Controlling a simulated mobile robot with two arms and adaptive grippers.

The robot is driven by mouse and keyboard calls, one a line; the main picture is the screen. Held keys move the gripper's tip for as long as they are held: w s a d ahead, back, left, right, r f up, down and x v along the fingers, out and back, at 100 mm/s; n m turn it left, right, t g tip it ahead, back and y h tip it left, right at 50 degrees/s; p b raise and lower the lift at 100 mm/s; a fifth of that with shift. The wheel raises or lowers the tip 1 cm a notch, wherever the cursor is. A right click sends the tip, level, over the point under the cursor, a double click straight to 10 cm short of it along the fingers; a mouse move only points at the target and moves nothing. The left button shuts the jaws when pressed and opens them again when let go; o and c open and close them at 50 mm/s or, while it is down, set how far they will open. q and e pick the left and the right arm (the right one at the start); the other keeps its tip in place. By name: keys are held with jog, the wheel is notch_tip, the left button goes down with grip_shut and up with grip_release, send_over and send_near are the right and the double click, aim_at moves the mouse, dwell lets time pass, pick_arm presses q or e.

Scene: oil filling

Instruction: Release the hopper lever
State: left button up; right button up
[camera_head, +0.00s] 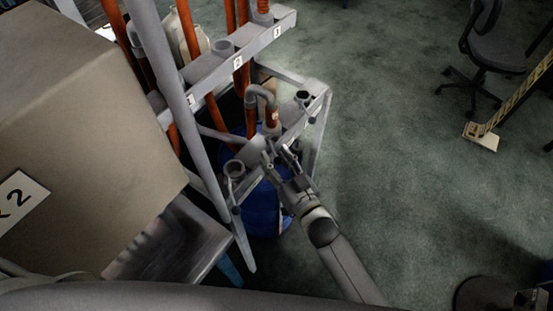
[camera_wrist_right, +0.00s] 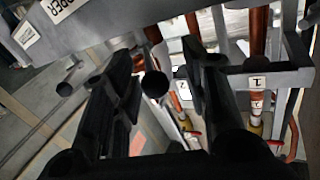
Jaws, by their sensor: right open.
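My right gripper (camera_head: 275,158) reaches in from the lower right in the head view, beside the grey metal frame. In the right wrist view its two dark fingers (camera_wrist_right: 165,75) are spread apart. A dark round-ended bar (camera_wrist_right: 154,84), which looks like the hopper lever, shows between the fingers, with visible gaps on both sides. I cannot make out the lever clearly in the head view. My left gripper is in neither view.
The grey frame (camera_head: 243,50) carries numbered labels and orange pipes (camera_head: 187,30). A blue barrel (camera_head: 262,208) stands under it. A large beige box (camera_head: 80,110) fills the left. The green floor (camera_head: 420,180) is open to the right, with an office chair (camera_head: 490,45) at the back.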

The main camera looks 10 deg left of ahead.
jog(key=shift+d, duration=0.1)
jog(key=shift+d, duration=0.15)
jog(key=v, duration=1.1)
jog(key=shift+s, duration=0.4)
jog(key=shift+d, duration=0.1)
jog(key=s+d+f+m+g+h, duration=0.15)
jog(key=d+f, duration=0.25)
jog(key=f, duration=0.6)
jog(key=s+d+f+g+h+b, duration=0.1)
jog(key=s+d+f+g+h, duration=0.2)
jog(key=f, duration=0.7)
jog(key=s+d+f+g+h, duration=0.1)
jog(key=s+d+f+h, duration=0.15)
jog(key=d+f, duration=0.55)
jog(key=s+d+f+g+h, duration=0.1)
jog(key=s+d+f+g, duration=0.2)
jog(key=s+f, duration=0.6)
jog(key=s+d+f+m+g+h+b, duration=0.1)
jog(key=s+d+f+g, duration=0.3)
jog(key=s+f, duration=0.5)
jog(key=s+g+h, duration=0.1)
jog(key=s, duration=0.5)
jog(key=shift+s+f+h, duration=0.2)
jog(key=shift+s+h, duration=0.1)
jog(key=shift+s, duration=0.05)
